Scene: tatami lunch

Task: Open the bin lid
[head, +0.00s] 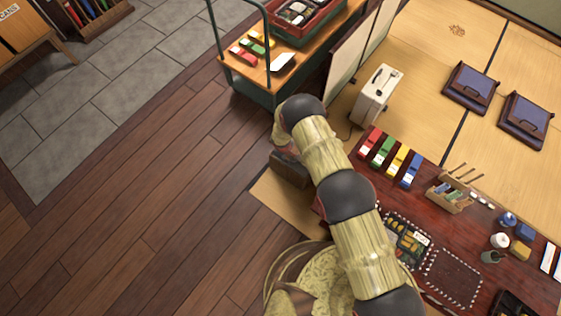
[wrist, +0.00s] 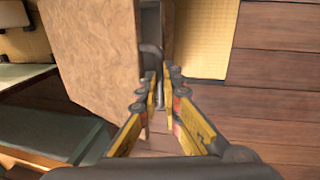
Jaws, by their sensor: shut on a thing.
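In the wrist view my gripper (wrist: 160,88) has its yellow fingers closed around a grey bent handle (wrist: 151,52). The handle stands beside a brown, mottled panel of the bin (wrist: 95,50); I cannot tell whether this face is the lid or a side wall. A narrow grey part shows along the panel's right edge. In the head view a dark brown box (head: 290,170), probably the bin, stands by the tatami edge, partly hidden by my arm. The fingertips are hidden in that view.
A green cart (head: 262,82) with goods stands above the box in the head view. A low red-brown table (head: 470,250) with food boxes and cups lies to the right. A cream case (head: 377,97) stands on the tatami. The wooden floor (head: 150,200) at left is clear.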

